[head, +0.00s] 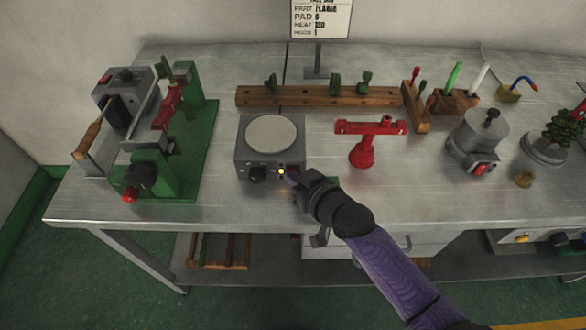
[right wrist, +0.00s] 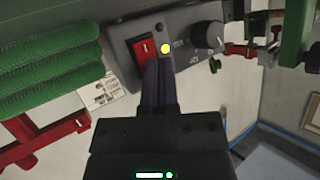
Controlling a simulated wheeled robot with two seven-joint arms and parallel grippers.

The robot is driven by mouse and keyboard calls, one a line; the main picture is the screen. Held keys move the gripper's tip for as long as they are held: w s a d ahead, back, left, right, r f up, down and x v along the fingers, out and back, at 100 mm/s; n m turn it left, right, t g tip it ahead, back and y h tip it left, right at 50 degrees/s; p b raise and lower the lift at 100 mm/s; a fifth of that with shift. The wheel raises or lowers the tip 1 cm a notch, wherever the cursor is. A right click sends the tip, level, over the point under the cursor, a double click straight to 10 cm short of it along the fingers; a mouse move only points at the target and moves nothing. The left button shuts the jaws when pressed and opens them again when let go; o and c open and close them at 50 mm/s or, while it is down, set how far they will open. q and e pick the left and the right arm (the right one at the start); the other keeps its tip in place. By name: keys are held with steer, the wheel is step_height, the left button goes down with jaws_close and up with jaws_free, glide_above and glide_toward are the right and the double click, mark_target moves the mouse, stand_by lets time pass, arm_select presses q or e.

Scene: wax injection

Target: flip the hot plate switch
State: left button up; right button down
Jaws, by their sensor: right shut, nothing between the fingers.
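The hot plate (head: 243,152) is a grey box with a round pale top, near the front left-centre of the bench. Its front panel also shows in the right wrist view (right wrist: 187,28), with a black knob (right wrist: 207,35) and a red rocker switch (right wrist: 146,47) in a dark frame. A bright yellow dot (right wrist: 165,48) shows beside the switch. My right gripper (head: 289,177) is shut and empty, its fingertips close to the switch; it also shows in the right wrist view (right wrist: 160,66). I cannot tell whether they touch the panel. My left gripper is out of view.
A green-based machine (head: 200,140) stands left of the hot plate. A red stand (head: 363,153) and a grey pot with a red switch (head: 478,142) stand to the right. A wooden rail (head: 305,96) lies behind. Bare bench lies along the front edge.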

steer(key=shift+s+p, duration=0.5)
steer(key=shift+s, duration=0.1)
steer(key=shift+s+f, duration=0.1)
steer(key=shift+s, duration=0.05)
steer(key=shift+s+p, duration=1)
steer(key=shift+s, duration=0.55)
steer(key=shift+s+f+p, duration=0.25)
steer(key=shift+s+p, duration=0.1)
steer(key=shift+s, duration=0.55)
